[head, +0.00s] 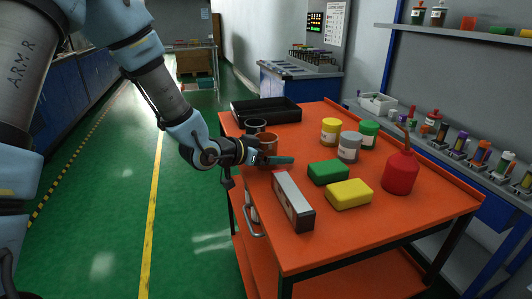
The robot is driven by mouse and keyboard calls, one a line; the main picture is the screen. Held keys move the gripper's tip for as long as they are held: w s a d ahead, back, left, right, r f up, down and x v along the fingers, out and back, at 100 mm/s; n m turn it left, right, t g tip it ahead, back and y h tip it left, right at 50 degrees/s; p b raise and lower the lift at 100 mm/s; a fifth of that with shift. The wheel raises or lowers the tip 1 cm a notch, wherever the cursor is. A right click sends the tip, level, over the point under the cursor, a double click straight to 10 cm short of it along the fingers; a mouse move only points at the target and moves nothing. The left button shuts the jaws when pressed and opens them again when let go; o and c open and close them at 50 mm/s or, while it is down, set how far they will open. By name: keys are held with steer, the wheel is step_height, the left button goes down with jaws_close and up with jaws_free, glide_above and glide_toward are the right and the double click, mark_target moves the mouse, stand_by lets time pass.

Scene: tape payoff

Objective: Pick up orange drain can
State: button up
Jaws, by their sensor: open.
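An orange-brown open-topped can (268,141), which looks like the orange drain can, stands on the left part of the orange cart top (380,236). My gripper (281,160) is open at the cart's left side, in front of the can in this view. The gripper hides the can's lower part. I cannot tell whether the fingers touch the can or are apart from it.
A dark can (256,125) stands just behind the orange one, near a black tray (265,110). A grey-and-red box (293,203) lies in front of my gripper. Green (328,172) and yellow (349,194) blocks, several lidded cans and a red oil can (400,172) stand to the right.

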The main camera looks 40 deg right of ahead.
steer(key=c, duration=1.4)
steer(key=shift+r, duration=0.15)
